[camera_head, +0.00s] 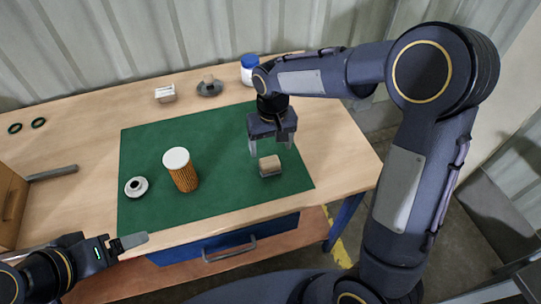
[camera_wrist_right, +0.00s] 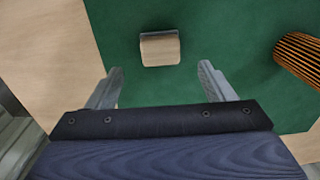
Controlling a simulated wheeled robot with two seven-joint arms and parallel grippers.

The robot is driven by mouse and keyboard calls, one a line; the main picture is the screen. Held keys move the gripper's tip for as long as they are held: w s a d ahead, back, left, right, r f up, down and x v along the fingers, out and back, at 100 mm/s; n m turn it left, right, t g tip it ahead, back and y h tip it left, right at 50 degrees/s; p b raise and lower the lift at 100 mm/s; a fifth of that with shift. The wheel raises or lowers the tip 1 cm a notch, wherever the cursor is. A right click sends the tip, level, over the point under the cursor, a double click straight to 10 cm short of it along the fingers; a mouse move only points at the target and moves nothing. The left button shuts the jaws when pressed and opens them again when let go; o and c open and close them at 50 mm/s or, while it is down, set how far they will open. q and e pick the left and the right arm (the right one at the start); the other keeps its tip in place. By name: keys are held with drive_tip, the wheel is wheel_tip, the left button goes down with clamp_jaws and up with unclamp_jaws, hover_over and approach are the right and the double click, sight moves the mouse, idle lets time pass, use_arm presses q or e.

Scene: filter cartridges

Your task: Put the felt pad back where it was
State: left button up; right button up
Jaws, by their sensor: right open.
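A small block (camera_head: 270,166) with a beige top and grey side lies on the green mat (camera_head: 220,205), right of its middle. I take it for the felt pad, but cannot be sure. In the right wrist view it (camera_wrist_right: 160,48) lies beyond the fingertips, roughly between their lines. My right gripper (camera_head: 270,150) is open and empty above the mat, just behind the block; both its fingers (camera_wrist_right: 165,85) show apart in the wrist view. My left gripper (camera_head: 135,241) is low at the table's front left edge, away from the block; its finger gap cannot be made out.
An orange pleated filter cartridge (camera_head: 183,178) with a white cap stands on the mat, beside a white flanged part (camera_head: 136,187). Behind are a white block (camera_head: 165,94), a dark knobbed disc (camera_head: 209,88) and a blue-lidded jar (camera_head: 247,73). A wooden box (camera_head: 10,210) is left.

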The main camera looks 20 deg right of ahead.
sight(271, 162)
drive_tip(key=s+d+r+m+t+y, duration=0.1)
drive_tip(key=s+d+r+t+y, duration=0.1)
drive_tip(key=s+d+r, duration=0.7)
drive_tip(key=s+a+m+t+y, duration=0.1)
drive_tip(key=s+t, duration=0.2)
drive_tip(key=s, duration=1)
drive_tip(key=shift+a+f+t, duration=0.3)
drive_tip(key=shift+a, duration=0.1)
